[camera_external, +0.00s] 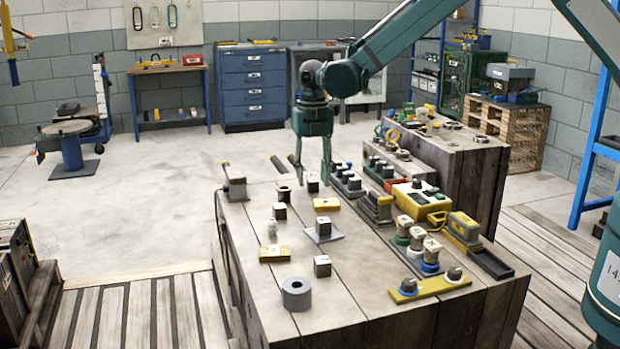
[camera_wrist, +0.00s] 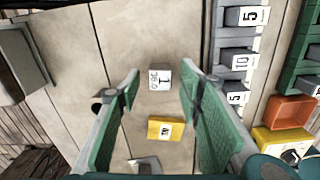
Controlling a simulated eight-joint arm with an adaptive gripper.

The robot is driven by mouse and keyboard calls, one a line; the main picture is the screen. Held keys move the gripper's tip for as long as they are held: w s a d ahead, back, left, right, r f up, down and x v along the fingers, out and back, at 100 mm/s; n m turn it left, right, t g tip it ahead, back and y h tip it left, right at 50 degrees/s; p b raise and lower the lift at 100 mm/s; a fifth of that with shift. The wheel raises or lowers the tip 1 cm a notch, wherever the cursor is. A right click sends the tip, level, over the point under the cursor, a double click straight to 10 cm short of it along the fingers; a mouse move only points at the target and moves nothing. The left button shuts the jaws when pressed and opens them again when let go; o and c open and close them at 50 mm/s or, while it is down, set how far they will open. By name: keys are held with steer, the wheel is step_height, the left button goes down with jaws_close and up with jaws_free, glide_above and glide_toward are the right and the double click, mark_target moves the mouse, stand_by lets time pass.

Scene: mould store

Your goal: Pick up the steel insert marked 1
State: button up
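The steel insert marked 1 (camera_wrist: 160,80) is a small block with a light top, seen in the wrist view between my fingers. A small dark block with a light top (camera_external: 312,183), apparently the same insert, stands on the bench in the external view. My gripper (camera_external: 313,170) points down above it, with its fingers apart. In the wrist view my gripper (camera_wrist: 160,88) is open, with green finger pads left and right of the insert and nothing held. The exact height of the fingertips above the insert is hard to tell.
A yellow block (camera_wrist: 166,128) lies near the insert on the wooden bench (camera_external: 350,290). Other small blocks (camera_external: 323,266) and a grey ring (camera_external: 296,293) stand nearer the camera. A row of numbered blocks (camera_wrist: 238,62) lines the right. Bare boards surround the insert.

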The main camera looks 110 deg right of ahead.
steer(key=shift+f, duration=1)
steer(key=c, duration=1.1)
